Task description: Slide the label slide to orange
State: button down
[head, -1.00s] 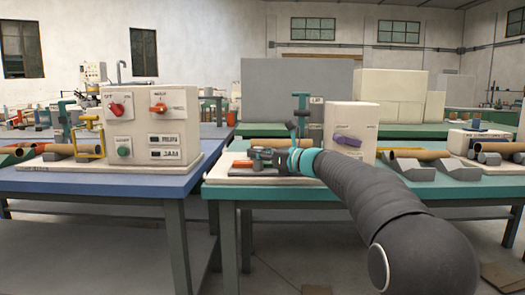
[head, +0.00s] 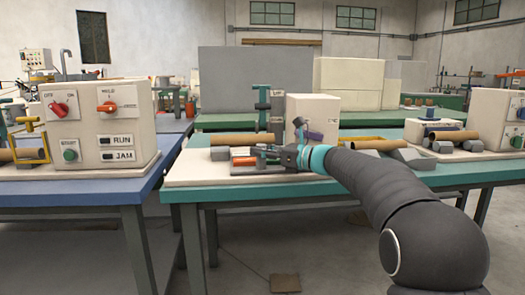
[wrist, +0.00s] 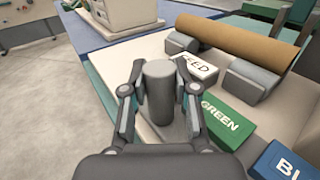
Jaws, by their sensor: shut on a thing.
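My gripper (wrist: 160,98) is shut on an upright grey cylindrical knob (wrist: 159,78), one finger on each side; I take the knob to be the label slide's handle. Beside it, to the right in the wrist view, lie a green plate marked GREEN (wrist: 228,124) and a blue plate (wrist: 287,160) whose lettering is cut off by the frame edge. An orange piece (head: 244,161) shows left of my gripper (head: 284,157) in the head view. Any orange plate is not visible in the wrist view. My gripper partly hides the area below the knob.
A white FEED plate (wrist: 197,68) and a brown tube (wrist: 238,46) on grey supports lie beyond the knob. A cream box with a purple handle (head: 312,118) stands behind my gripper. A control box (head: 103,130) stands on the blue table at left.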

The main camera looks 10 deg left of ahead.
jog(key=c, duration=0.9)
grip_release()
jog(key=shift+w+d, duration=0.1)
jog(key=shift+d, duration=0.25)
jog(key=shift+o, duration=0.2)
jog(key=shift+a, duration=0.1)
jog(key=v, duration=1.2)
